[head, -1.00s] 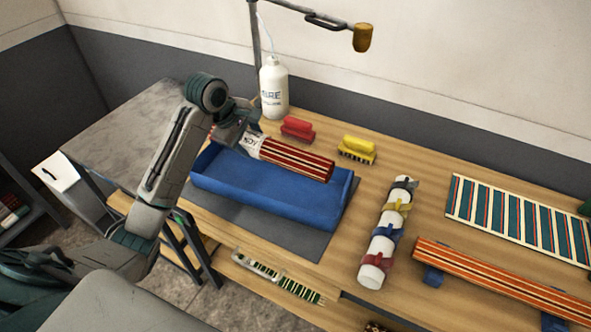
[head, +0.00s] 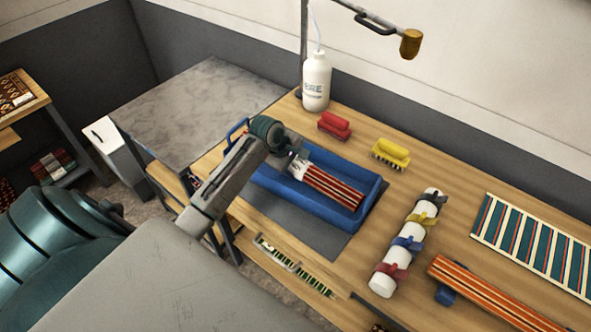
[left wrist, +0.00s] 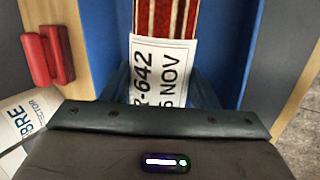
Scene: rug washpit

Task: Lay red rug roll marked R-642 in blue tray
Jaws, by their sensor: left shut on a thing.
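The red striped rug roll (head: 333,187) lies lengthwise within the walls of the blue tray (head: 283,187) in the head view. In the left wrist view the red rug roll (left wrist: 166,18) carries a white label reading "-642" and "NOV". My left gripper (head: 297,166) is shut on the labelled end of the roll, at the tray's left part. Its fingertips are largely hidden by the wrist. The blue tray (left wrist: 112,22) shows on both sides of the roll in the wrist view. Whether the roll touches the tray floor I cannot tell. My right gripper is not in view.
The tray stands on a grey mat (head: 333,243) on the wooden table. A white bottle (head: 316,82), a red brush (head: 334,126) and a yellow brush (head: 391,154) stand behind it. A white tube with coloured straps (head: 408,243) and an orange striped roll (head: 490,290) lie to the right.

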